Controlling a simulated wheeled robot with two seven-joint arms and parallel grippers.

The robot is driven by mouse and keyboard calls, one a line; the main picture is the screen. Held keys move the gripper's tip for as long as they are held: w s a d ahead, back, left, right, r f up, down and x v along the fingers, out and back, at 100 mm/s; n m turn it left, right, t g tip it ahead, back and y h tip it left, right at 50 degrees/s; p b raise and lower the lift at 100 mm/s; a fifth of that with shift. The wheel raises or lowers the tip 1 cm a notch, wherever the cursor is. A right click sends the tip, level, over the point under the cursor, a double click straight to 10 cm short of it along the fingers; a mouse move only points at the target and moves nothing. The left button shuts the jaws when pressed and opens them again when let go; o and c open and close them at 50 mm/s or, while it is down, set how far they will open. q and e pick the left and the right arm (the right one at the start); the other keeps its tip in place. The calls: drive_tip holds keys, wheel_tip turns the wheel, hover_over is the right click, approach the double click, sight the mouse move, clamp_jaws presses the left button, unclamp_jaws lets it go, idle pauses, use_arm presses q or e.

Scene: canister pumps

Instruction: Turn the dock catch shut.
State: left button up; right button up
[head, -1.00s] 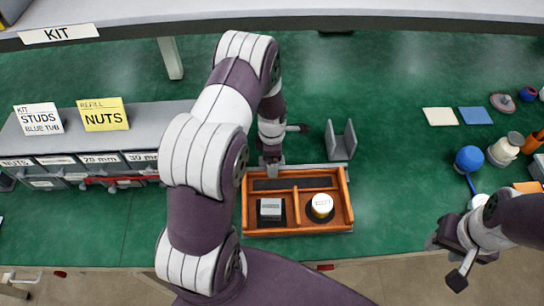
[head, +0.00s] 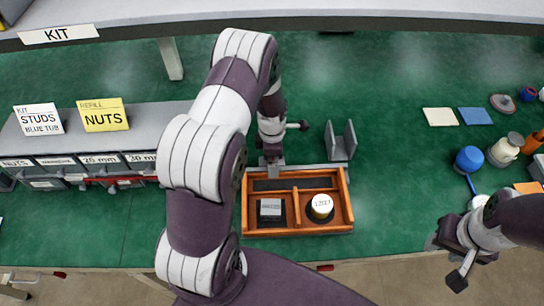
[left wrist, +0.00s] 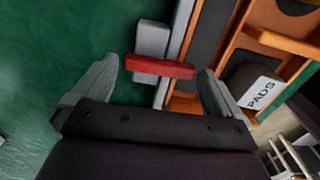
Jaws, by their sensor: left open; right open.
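The dock catch, a red bar (left wrist: 160,67), lies crosswise beside a grey block (left wrist: 152,38) at the edge of the grey dock rail (left wrist: 181,30) in the left wrist view. My left gripper (left wrist: 157,75) is open, with one finger on each side of the red bar; I cannot tell whether they touch it. In the head view my left gripper (head: 271,160) is at the back left corner of the orange wooden tray (head: 298,231), and the catch is hidden there. My right gripper (head: 450,261) is open and empty at the front right, beyond the bench edge.
The tray holds a grey box (head: 270,207) and a white-lidded round canister (head: 321,204). A grey upright bracket (head: 341,141) stands behind it. Labelled bins (head: 100,160) are at left. Bottles (head: 505,149) and a blue cup (head: 468,159) are at right. Green bench between is clear.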

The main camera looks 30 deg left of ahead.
use_arm(q)
wheel_tip(320, 180, up, 12)
drive_tip(key=b, duration=0.1)
idle(0.5)
drive_tip(key=s+d+r+m, duration=0.2)
drive_tip(key=s+d+m, duration=0.2)
drive_tip(key=m, duration=0.8)
drive_tip(key=s+d+r+m+t, duration=0.1)
drive_tip(key=s+d+r+m, duration=0.2)
drive_tip(key=s+m, duration=0.6)
drive_tip(key=d+m, duration=0.1)
drive_tip(key=m, duration=0.2)
drive_tip(key=shift+s+d+r+m, duration=0.15)
drive_tip(key=shift+s+m, duration=0.15)
